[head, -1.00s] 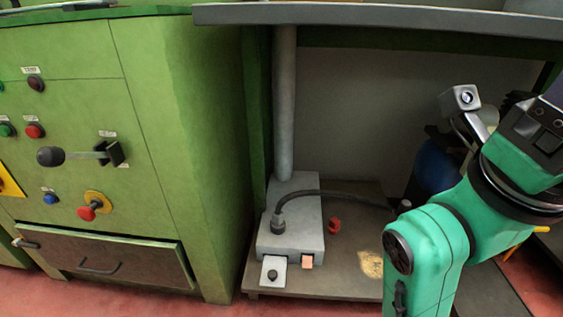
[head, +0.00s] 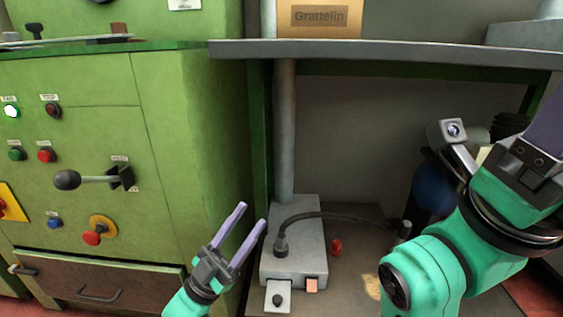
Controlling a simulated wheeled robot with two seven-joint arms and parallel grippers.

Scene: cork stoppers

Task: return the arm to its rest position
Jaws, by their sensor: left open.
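My left gripper (head: 241,232) is at the lower centre of the head view. Its two pale purple fingers are spread apart and point up, with nothing between them. It is in front of the gap between the green cabinet and the grey metal box. My right arm (head: 440,262) fills the lower right, green with black joints. Its gripper is partly cut off at the right edge, with one purple part showing, so its fingertips are out of view.
The green machine cabinet (head: 90,170) with buttons, a lever (head: 90,180) and a drawer (head: 98,283) stands at left. A grey metal box (head: 306,225) with a pedal (head: 277,297) and hose sits low at centre. A grey shelf edge (head: 400,55) runs above, carrying a cardboard box (head: 318,20).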

